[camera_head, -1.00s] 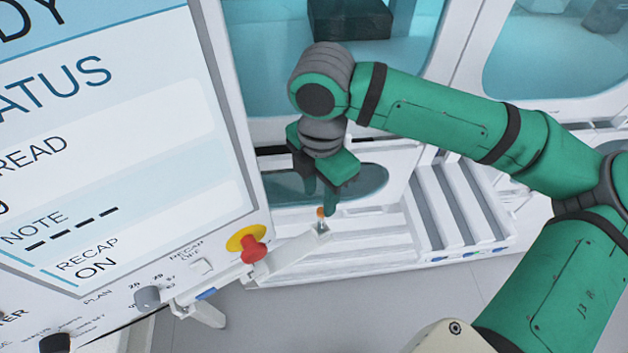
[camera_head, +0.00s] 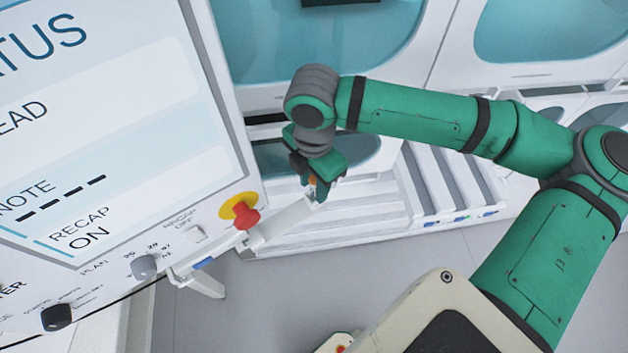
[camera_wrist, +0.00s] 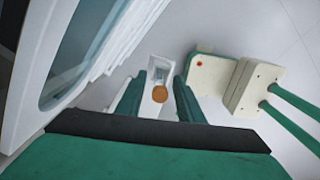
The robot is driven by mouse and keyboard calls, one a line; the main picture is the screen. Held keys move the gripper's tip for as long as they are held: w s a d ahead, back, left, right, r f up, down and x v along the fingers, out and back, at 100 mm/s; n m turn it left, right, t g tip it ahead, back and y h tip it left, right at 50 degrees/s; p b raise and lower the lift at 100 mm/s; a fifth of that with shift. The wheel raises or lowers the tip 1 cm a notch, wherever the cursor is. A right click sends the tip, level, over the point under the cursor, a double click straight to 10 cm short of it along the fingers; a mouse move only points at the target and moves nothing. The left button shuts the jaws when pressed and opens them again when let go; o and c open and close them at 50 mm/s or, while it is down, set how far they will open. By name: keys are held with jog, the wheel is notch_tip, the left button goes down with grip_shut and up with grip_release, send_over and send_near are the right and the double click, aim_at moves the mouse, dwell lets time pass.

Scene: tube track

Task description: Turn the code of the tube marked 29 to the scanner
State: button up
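A tube with an orange cap (camera_head: 312,181) stands at the far end of the white track (camera_head: 282,222). The cap also shows in the wrist view (camera_wrist: 160,94), and its number and code cannot be read. My gripper (camera_head: 318,189) is lowered over the tube. In the wrist view its two green fingers (camera_wrist: 160,101) stand apart on either side of the cap, with gaps visible. The tube body is mostly hidden by the fingers and cap. I cannot pick out the scanner for sure.
A large panel (camera_head: 130,130) with a screen reading "RECAP ON" stands left of the track. White cabinets with teal windows (camera_head: 320,50) are behind.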

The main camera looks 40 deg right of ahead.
grip_shut()
jog(key=c, duration=0.7)
grip_release()
jog(key=shift+o, duration=0.2)
jog(key=shift+r, duration=0.25)
jog(key=shift+m, duration=1.4)
jog(key=shift+m, duration=1.4)
